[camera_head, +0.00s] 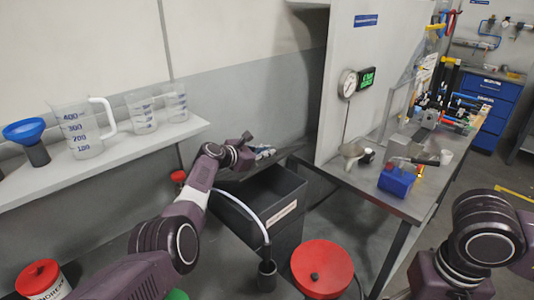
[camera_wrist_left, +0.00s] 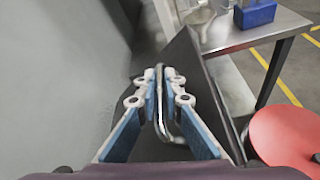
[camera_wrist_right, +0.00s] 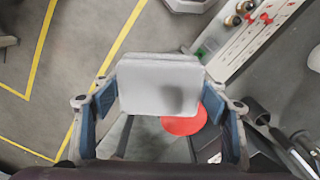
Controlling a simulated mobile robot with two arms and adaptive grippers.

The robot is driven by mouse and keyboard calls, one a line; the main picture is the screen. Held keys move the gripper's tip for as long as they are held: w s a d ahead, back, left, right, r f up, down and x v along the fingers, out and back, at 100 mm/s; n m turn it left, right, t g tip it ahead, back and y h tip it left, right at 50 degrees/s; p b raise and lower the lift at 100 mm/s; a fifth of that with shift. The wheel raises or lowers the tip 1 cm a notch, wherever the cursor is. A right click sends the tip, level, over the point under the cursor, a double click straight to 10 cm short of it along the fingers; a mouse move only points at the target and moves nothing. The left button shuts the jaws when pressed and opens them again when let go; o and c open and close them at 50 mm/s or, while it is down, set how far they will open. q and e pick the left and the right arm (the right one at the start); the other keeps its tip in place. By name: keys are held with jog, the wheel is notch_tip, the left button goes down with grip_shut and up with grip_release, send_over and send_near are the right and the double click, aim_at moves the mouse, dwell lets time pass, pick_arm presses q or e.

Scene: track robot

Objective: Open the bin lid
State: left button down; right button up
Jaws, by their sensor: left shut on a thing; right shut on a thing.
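The dark grey bin (camera_head: 290,190) stands by the wall with a pale label on its front, and its dark inside shows from above. My left gripper (camera_head: 264,153) is at the bin's far upper edge. In the left wrist view my left gripper (camera_wrist_left: 160,78) is shut on a thin metal handle (camera_wrist_left: 172,128) beside the dark lid panel (camera_wrist_left: 187,75). The lid appears raised and tilted; my arm hides part of it in the head view. My right gripper (camera_wrist_right: 160,105) is shut on a light grey block (camera_wrist_right: 160,85), its fingers on both sides.
A red round-topped drum (camera_head: 322,262) stands in front of the bin. A metal workbench (camera_head: 375,185) with a blue box (camera_head: 396,182) is to the right. A shelf with measuring jugs (camera_head: 78,128) runs along the left wall.

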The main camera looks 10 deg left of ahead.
pick_arm(q)
jog(key=shift+r, duration=0.15)
jog(key=c, duration=2.3)
grip_release()
jog(key=shift+a, duration=0.1)
notch_tip(320, 180, up, 4)
send_over(244, 174)
jog(key=shift+w, duration=0.3)
